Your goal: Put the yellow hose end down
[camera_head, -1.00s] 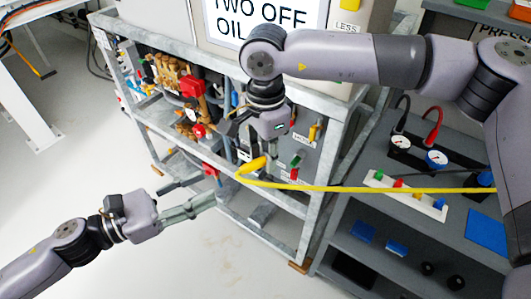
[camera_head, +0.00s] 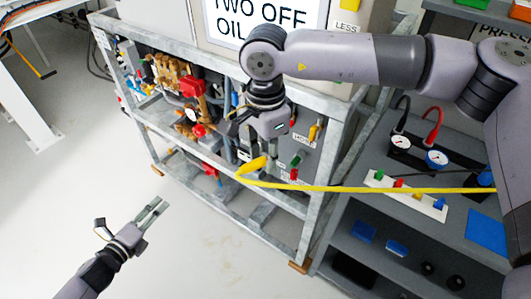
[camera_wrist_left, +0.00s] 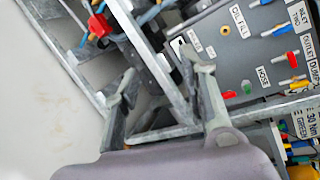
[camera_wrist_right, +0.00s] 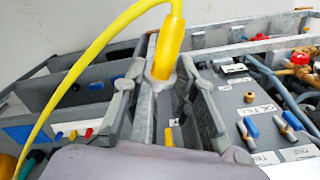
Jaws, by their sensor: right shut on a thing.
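The yellow hose end (camera_head: 252,165) is in my right gripper (camera_head: 260,145), in front of the grey panel of the pump frame. In the right wrist view the yellow end (camera_wrist_right: 165,50) sits between the two fingers of that gripper (camera_wrist_right: 160,72), with the hose (camera_wrist_right: 75,75) curving off to the left. In the head view the yellow hose (camera_head: 370,188) runs right toward the shelf unit. My left gripper (camera_head: 155,208) is open and empty, over bare floor at the lower left, away from the hose. The left wrist view shows its fingers (camera_wrist_left: 160,68) apart.
The metal pump frame (camera_head: 265,199) holds valves and a labelled panel (camera_wrist_left: 245,65). A grey shelf unit (camera_head: 350,265) with gauges (camera_head: 437,158) and a white strip of coloured fittings (camera_head: 405,194) stands at right. The floor (camera_head: 215,250) at lower left is clear.

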